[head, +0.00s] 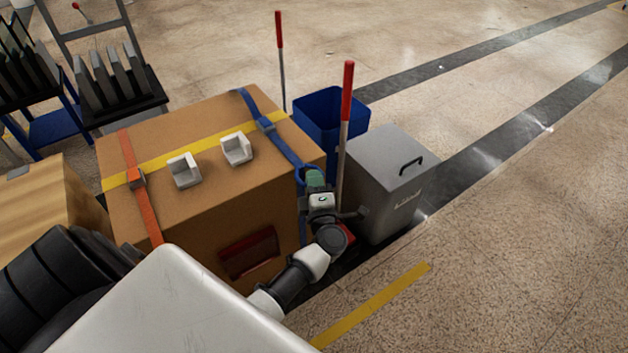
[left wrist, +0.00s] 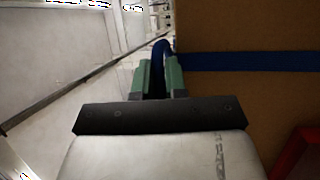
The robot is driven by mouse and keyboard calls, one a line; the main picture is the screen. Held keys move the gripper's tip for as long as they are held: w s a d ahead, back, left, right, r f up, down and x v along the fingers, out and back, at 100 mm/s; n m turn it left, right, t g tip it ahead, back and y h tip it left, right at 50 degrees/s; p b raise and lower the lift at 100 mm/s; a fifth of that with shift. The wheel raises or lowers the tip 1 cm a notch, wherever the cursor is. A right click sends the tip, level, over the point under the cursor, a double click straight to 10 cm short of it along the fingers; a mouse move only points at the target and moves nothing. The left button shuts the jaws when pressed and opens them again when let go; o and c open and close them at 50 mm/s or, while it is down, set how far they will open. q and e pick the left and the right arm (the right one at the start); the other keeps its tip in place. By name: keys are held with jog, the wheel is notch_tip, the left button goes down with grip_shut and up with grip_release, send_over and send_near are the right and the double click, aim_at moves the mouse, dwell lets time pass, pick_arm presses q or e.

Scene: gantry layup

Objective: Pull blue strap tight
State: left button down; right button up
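My left gripper (head: 314,178), with green fingers, is at that loop just beyond the edge. In the left wrist view, the strap (left wrist: 245,62) lies across the box side and its looped end sits between the fingers of the left gripper (left wrist: 159,75), which look shut on it. My right gripper is not in view.
An orange strap (head: 139,183), a yellow band (head: 190,152) and two grey corner pieces (head: 236,149) are on the box. A blue bin (head: 325,112), a red-handled pole (head: 346,110) and a grey lidded bin (head: 384,175) stand close right. Floor farther right is clear.

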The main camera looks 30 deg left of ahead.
pick_arm(q)
jog(key=shift+d, duration=0.2)
jog(key=s+d+p, duration=0.1)
jog(key=s+d, duration=0.2)
jog(key=d, duration=0.4)
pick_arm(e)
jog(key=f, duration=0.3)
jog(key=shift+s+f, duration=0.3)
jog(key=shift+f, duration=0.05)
pick_arm(q)
jog(key=shift+d+f, duration=0.15)
jog(key=c, duration=1.2)
grip_release()
